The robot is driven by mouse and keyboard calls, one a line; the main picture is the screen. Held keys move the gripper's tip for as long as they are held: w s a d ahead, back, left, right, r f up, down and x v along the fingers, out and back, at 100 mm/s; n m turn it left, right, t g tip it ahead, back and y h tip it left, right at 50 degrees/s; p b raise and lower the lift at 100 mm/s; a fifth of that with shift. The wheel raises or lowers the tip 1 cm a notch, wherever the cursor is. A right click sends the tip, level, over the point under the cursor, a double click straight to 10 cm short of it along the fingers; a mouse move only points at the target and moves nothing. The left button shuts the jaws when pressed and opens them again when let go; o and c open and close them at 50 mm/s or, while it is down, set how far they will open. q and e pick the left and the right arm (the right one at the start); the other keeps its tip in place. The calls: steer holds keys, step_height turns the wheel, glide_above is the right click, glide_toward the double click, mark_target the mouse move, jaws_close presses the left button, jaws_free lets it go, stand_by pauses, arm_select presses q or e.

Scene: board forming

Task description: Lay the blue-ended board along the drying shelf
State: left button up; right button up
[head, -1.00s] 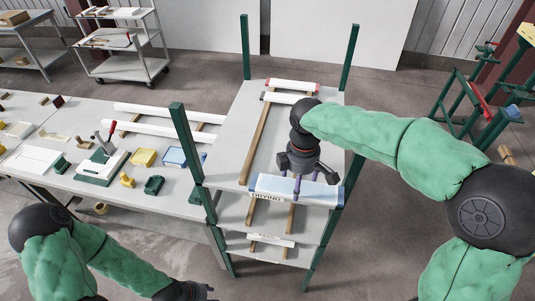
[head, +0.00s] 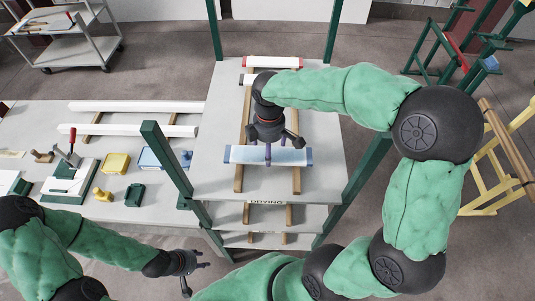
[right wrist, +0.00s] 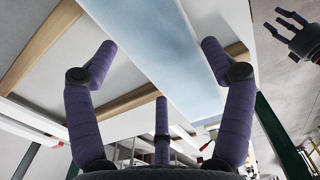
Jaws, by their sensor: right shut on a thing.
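The blue-ended board (head: 242,155) is pale with blue ends. In the head view it lies crosswise over the two wooden strips of the drying shelf (head: 210,180), towards its front. My right gripper (head: 268,158) points down and is shut on the middle of this board. In the right wrist view the board (right wrist: 160,40) shows as a pale blue face between my fingers. I cannot tell whether it touches the strips (head: 238,183). My left gripper (head: 190,270) is open and empty, low in front of the shelf; it also shows in the right wrist view (right wrist: 285,25).
The table (head: 50,115) at left holds long white boards (head: 140,106), a clamp fixture (head: 70,175) and small blocks.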

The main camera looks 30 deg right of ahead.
steer(key=shift+w+f, duration=0.3)
steer(key=shift+f, duration=0.5)
steer(key=shift+s+f, duration=0.25)
steer(key=shift+f, duration=0.8)
steer(key=shift+w+f, duration=0.15)
steer(key=shift+f, duration=0.35)
steer(key=shift+f, duration=0.15)
steer(key=o, duration=1.2)
steer(key=shift+c, duration=0.2)
step_height(320, 180, up, 12)
steer(key=shift+r, duration=0.2)
